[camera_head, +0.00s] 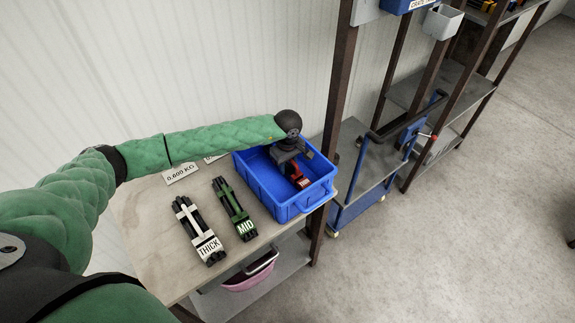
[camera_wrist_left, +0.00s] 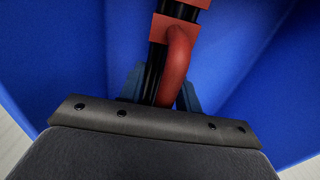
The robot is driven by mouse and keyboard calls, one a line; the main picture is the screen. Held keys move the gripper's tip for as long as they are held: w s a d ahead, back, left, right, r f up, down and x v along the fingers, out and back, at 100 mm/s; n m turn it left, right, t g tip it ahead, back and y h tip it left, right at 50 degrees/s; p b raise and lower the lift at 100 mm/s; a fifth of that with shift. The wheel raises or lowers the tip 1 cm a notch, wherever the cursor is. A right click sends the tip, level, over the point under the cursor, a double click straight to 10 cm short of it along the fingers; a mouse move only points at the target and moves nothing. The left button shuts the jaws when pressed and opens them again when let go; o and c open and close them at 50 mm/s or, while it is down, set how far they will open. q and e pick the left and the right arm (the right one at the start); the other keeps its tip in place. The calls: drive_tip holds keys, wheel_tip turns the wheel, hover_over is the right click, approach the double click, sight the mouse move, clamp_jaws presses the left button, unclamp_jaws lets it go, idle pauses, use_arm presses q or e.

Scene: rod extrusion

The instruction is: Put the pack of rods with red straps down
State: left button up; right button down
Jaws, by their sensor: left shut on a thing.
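The pack of rods with red straps (camera_head: 301,182) is a bundle of black rods inside the blue bin (camera_head: 318,193) on the table. My left gripper (camera_head: 290,160) reaches down into the bin and is shut on this pack. In the left wrist view the red straps and a red handle (camera_wrist_left: 178,60) show between the fingers, with the blue bin walls around them. I cannot tell whether the pack touches the bin floor. My right gripper is in neither view.
A white-strapped pack marked THICK (camera_head: 199,232) and a green-strapped pack marked MID (camera_head: 235,209) lie left of the bin. A 0.600 KG card (camera_head: 181,172) stands behind them. A blue trolley (camera_head: 360,195) and shelves are at right.

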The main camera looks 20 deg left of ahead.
use_arm(q)
drive_tip(key=shift+f, duration=0.7)
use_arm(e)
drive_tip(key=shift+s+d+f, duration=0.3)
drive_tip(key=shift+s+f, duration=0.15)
use_arm(q)
drive_tip(key=shift+f, duration=0.1)
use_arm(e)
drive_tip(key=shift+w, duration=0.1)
use_arm(q)
drive_tip(key=o, duration=1.2)
drive_tip(key=shift+c, duration=0.2)
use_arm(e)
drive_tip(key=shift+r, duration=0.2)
